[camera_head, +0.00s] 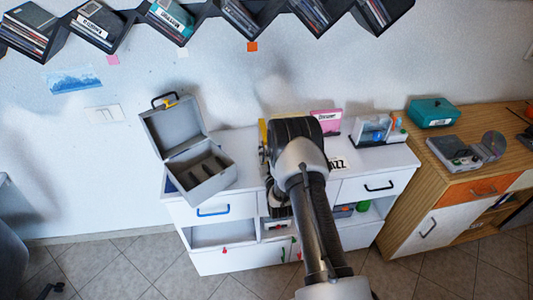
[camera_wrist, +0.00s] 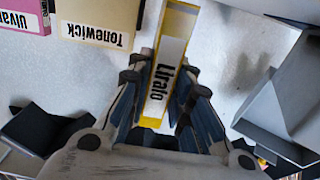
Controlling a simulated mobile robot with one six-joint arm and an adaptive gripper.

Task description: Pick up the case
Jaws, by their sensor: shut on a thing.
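A yellow case (camera_wrist: 172,30) with a white label reading "Lifalo" stands between my gripper's fingers in the wrist view. My gripper (camera_wrist: 163,72) is shut on it, one finger against each side. The far end of the case sticks out beyond the fingertips. In the head view my arm hides most of the case; a yellow strip (camera_head: 263,131) shows at the left of my gripper, above the white cabinet. Whether the case touches the cabinet top cannot be told.
A beige case (camera_wrist: 98,22) labelled "Tonewick" and a pink case (camera_wrist: 24,12) stand close by. An open grey box (camera_head: 203,172) sits at the cabinet's left end. Above hangs a dark zigzag shelf (camera_head: 205,12) with discs.

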